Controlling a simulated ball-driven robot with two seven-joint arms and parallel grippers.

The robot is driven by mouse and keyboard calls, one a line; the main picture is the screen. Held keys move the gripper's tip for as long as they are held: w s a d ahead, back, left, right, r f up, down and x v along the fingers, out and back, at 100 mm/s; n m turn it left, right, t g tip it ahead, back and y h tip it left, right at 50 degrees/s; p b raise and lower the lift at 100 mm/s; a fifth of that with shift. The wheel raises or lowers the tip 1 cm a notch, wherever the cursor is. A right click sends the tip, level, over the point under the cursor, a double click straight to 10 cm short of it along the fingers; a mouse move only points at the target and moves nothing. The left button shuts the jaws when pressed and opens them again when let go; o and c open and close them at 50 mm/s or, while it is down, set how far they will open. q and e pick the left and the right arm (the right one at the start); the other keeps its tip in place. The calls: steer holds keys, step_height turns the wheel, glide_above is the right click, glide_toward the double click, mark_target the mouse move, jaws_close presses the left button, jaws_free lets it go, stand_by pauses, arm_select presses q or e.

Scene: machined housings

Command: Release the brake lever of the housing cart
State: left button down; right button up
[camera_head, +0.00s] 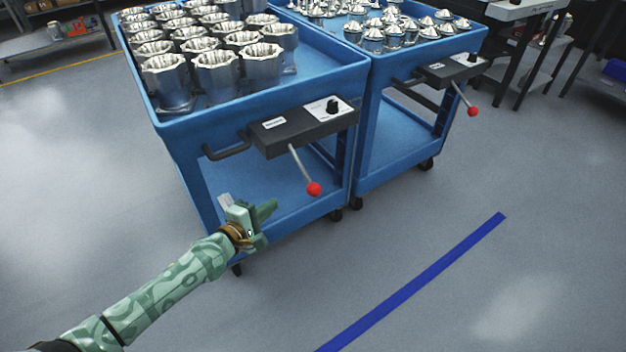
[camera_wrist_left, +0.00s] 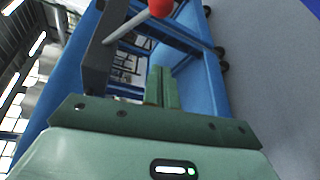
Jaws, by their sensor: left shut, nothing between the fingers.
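The housing cart (camera_head: 185,125) is the blue cart on the left, loaded with shiny machined housings (camera_head: 217,72). Its brake lever (camera_head: 302,168) is a grey rod with a red ball knob, hanging down and right from a black box on the cart's front. The knob also shows at the top of the left wrist view (camera_wrist_left: 161,8), with the rod (camera_wrist_left: 130,28) below it. My left gripper (camera_head: 268,212) is shut and empty, below and left of the knob and apart from it. Its closed fingers show in the left wrist view (camera_wrist_left: 162,88). My right gripper is not in view.
A second blue cart (camera_head: 425,60) with smaller cone-topped parts stands close on the right, with its own red-knobbed lever (camera_head: 472,110). A black handle (camera_head: 228,148) sticks out left of the black box (camera_head: 290,130). The floor in front is clear, with a blue stripe (camera_head: 420,280).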

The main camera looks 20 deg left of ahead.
mark_target(302, 168)
arm_select(q)
steer(key=shift+a+r+n, duration=0.1)
steer(key=shift+n, duration=0.9)
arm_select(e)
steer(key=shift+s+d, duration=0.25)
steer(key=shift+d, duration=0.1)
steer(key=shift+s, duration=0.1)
